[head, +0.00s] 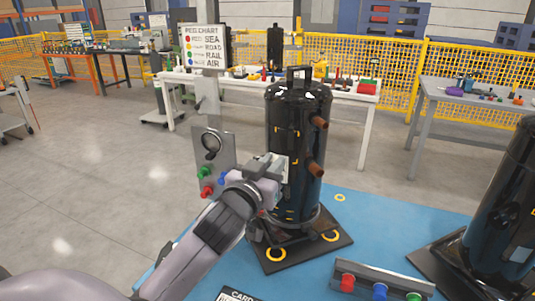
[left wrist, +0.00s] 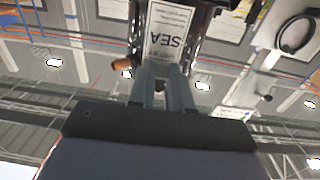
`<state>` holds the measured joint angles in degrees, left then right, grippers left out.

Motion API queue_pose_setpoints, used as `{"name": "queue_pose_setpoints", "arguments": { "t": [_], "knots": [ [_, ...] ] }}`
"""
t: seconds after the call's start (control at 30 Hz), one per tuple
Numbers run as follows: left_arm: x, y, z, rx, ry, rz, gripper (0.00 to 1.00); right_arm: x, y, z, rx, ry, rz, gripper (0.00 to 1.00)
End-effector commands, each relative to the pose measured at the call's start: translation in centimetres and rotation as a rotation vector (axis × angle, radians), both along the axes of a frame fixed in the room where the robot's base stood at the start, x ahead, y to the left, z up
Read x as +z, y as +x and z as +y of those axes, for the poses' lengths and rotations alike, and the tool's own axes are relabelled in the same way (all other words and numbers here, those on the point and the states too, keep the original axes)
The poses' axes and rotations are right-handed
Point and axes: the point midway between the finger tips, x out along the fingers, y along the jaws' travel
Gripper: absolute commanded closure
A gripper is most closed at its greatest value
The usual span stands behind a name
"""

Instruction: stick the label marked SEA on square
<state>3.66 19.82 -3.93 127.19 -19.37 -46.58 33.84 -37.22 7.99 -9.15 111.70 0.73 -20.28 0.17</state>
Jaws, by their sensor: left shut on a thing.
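The black compressor (head: 293,120) stands upright on its dark base plate, with two copper stubs on its right side and small yellow corner marks on its front. My left gripper (head: 276,168) is at the compressor's front left side. It is shut on the white label (left wrist: 172,32), whose letters read SEA in the left wrist view, where the fingertips (left wrist: 166,72) meet its edge. The label faces the compressor's body; I cannot tell if it touches. My gripper hides part of the marked area. My right gripper is not in view.
A peg chart (head: 204,47) stands behind. A grey panel (head: 213,160) with a ring and coloured pegs is left of the compressor. A rail with red, blue and green pegs (head: 382,282) lies on the blue pallet (head: 375,215). Another black compressor (head: 505,200) stands at right.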

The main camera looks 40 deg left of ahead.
Motion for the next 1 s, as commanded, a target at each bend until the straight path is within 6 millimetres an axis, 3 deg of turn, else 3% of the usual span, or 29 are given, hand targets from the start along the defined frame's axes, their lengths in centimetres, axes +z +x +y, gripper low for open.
{"name": "queue_pose_setpoints", "arguments": {
  "t": [0.13,0.6,1.0],
  "knots": [
    [1.5,0.4,1.1,0.025,-0.003,-0.003,1.00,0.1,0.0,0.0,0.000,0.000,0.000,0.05],
    [1.7,0.3,1.1,0.027,-0.008,0.001,1.00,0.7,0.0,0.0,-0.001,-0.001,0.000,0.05],
    [1.5,3.9,2.0,0.027,-0.005,-0.001,1.00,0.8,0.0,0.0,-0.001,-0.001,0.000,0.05]
  ]
}}
